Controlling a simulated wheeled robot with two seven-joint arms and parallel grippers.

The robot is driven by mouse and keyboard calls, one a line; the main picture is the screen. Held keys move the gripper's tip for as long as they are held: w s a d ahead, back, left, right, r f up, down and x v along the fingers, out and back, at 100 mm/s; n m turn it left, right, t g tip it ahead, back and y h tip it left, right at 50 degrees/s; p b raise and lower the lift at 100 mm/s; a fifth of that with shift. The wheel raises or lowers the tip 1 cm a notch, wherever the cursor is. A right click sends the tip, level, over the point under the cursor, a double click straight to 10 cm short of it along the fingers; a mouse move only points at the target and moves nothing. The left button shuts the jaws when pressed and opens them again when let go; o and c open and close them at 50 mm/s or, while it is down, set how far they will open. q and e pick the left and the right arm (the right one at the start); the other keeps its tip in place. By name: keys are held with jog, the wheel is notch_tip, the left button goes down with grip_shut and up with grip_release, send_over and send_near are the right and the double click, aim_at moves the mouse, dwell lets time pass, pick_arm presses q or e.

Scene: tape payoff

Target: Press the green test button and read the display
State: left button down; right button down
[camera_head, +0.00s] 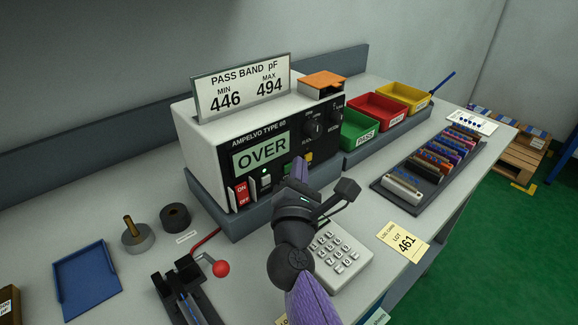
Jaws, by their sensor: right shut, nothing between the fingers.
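The test instrument (185,135), marked AMPELVO TYPE 60, stands on the bench. Its display (262,151) reads OVER in dark letters on pale green. A small patch of green (285,168), which looks like the green button, shows on the front panel just left of my right gripper (300,168). My right gripper is shut and empty, its tip close in front of the panel; I cannot tell whether it touches the button. The sign (241,87) on top reads PASS BAND pF, MIN 446, MAX 494. My left gripper is not in view.
A red ON/OFF switch (242,194) and a yellow button (309,157) flank the button area. A keypad (341,243) lies under my right arm. A red-knobbed lever (221,268) stands left. Green, red and yellow bins (376,112) and a component rack (385,188) are right.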

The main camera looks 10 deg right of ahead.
jog(key=shift+s+f+g, duration=0.15)
jog(key=shift+s+f, duration=0.1)
jog(key=shift+f, duration=0.4)
jog(key=shift+s+f+g, duration=0.15)
jog(key=shift+s+f, duration=0.1)
jog(key=shift+f, duration=0.35)
jog(key=shift+s+d+r+p, duration=0.1)
jog(key=shift+s+d+p, duration=0.25)
jog(key=shift+s, duration=0.3)
jog(key=shift+s+d+r+p, duration=0.1)
jog(key=shift+s+d+p, duration=0.2)
jog(key=shift+s, duration=0.3)
jog(key=shift+s+d+f, duration=0.1)
jog(key=shift+s+d, duration=0.3)
jog(key=shift+s, duration=0.2)
jog(key=shift+s+d, duration=0.15)
jog(key=shift+s, duration=0.1)
jog(key=shift+f, duration=0.1)
